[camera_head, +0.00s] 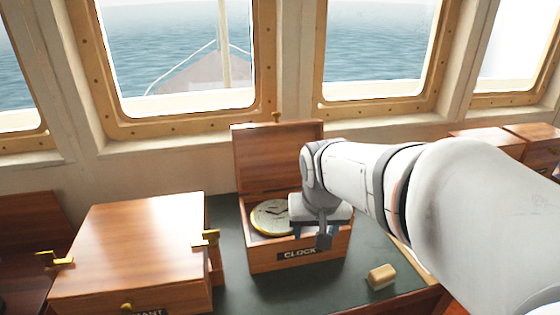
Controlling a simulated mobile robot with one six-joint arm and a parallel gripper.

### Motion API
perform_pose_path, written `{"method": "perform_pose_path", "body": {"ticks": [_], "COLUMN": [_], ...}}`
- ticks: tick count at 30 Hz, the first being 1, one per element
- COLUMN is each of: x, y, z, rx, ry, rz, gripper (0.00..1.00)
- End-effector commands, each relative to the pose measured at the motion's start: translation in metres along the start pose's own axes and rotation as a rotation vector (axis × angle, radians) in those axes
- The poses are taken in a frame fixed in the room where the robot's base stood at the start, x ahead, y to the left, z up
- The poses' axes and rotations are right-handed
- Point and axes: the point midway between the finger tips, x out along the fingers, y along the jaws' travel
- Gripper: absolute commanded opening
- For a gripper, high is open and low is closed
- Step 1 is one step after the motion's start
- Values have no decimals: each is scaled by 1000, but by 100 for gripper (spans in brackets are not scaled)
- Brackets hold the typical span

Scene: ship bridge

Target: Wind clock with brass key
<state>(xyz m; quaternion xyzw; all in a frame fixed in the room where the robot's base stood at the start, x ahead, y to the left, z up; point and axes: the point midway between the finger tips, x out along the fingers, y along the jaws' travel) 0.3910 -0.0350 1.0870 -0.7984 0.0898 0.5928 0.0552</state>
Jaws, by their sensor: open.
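The clock (270,217) has a pale round dial with a brass rim and dark hands. It sits in an open wooden box (262,259) with a "CLOCK" label on its front, and its right part is hidden behind my gripper. The lid (258,160) stands raised at the back. My gripper (315,231) points down at the right front of the box, beside the dial, with its jaws open. Its fingertips are partly hidden, and I cannot tell whether they touch anything. I cannot make out a brass key.
A closed wooden box (135,240) with brass latches stands left of the clock box on the dark green top (232,293). A small tan block (382,277) lies to the right. More wooden boxes (530,145) stand at the far right. Windows line the back.

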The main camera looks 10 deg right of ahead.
Motion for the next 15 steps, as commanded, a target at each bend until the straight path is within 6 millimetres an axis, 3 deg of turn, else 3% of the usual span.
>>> {"method": "perform_pose_path", "body": {"ticks": [1, 6, 9, 15], "x": [-4, 0, 4, 18], "y": [6, 24, 32, 38], "z": [-28, -96, -120, -135], "rx": [46, 182, 229, 262], "ry": [10, 60, 81, 93], "rz": [17, 55, 67, 75], "gripper": [56, 56, 56, 56]}}
